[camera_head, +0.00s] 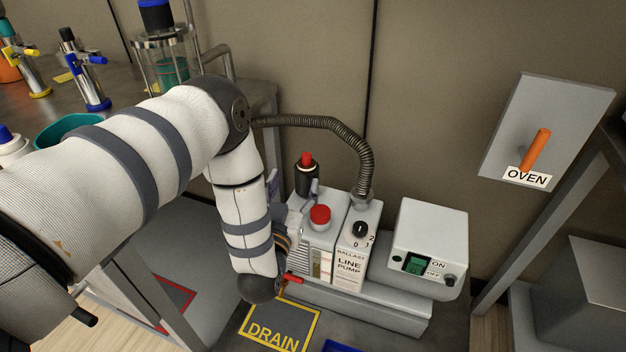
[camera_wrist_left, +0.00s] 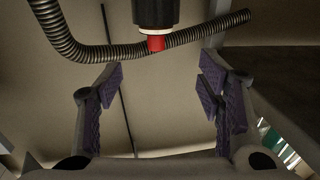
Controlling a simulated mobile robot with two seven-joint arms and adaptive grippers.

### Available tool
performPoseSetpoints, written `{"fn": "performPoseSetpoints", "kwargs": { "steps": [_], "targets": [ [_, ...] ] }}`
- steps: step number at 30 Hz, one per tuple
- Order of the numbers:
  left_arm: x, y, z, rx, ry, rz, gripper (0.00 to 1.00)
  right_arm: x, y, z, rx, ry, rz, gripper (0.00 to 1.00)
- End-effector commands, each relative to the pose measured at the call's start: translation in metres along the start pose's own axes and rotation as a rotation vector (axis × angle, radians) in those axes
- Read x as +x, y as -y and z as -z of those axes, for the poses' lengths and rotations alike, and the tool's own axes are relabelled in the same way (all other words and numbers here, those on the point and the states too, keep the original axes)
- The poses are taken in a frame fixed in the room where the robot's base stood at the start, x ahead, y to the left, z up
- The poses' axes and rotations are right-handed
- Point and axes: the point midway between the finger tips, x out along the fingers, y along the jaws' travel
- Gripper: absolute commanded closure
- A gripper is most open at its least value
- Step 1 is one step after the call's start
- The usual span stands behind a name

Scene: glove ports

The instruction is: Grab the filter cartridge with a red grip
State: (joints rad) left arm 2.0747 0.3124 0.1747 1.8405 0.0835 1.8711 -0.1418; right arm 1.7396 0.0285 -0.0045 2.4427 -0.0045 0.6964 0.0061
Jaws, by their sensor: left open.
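The filter cartridge (camera_head: 306,179) is a black cylinder with a red grip (camera_head: 305,159) on top. It stands upright at the back left of the line pump (camera_head: 349,267). In the left wrist view, which looks upside down, the cartridge's black body (camera_wrist_left: 155,13) and red grip (camera_wrist_left: 156,43) show at the top. My left gripper (camera_head: 288,190) is low beside the pump, close to the cartridge and partly hidden by my own arm. In the left wrist view its fingers (camera_wrist_left: 160,80) are spread with nothing between them. The cartridge lies beyond the fingertips. My right gripper is out of view.
A ribbed hose (camera_head: 345,135) arches behind the cartridge to the pump. A bench (camera_head: 262,95) is behind my left arm.

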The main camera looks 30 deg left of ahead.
Motion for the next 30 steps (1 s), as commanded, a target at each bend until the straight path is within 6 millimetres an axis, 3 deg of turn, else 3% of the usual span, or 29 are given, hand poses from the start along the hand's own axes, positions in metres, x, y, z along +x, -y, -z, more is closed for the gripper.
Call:
{"fn": "performPoseSetpoints", "kwargs": {
  "steps": [3, 15, 24, 26, 30],
  "targets": [
    [0.028, 0.000, 0.001, 0.000, -0.003, 0.000, 0.39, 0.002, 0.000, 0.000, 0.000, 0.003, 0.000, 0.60],
    [0.093, -0.004, -0.004, 0.000, 0.003, -0.001, 0.39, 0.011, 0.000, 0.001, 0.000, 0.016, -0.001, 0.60],
    [0.103, -0.004, -0.003, 0.000, 0.006, -0.003, 0.39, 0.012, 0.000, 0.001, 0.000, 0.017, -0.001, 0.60],
    [0.103, -0.005, -0.003, 0.000, 0.006, -0.003, 0.50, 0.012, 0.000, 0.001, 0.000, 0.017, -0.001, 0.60],
    [0.103, -0.005, -0.003, 0.000, 0.006, -0.004, 0.82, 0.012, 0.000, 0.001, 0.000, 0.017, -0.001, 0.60]
  ]
}}
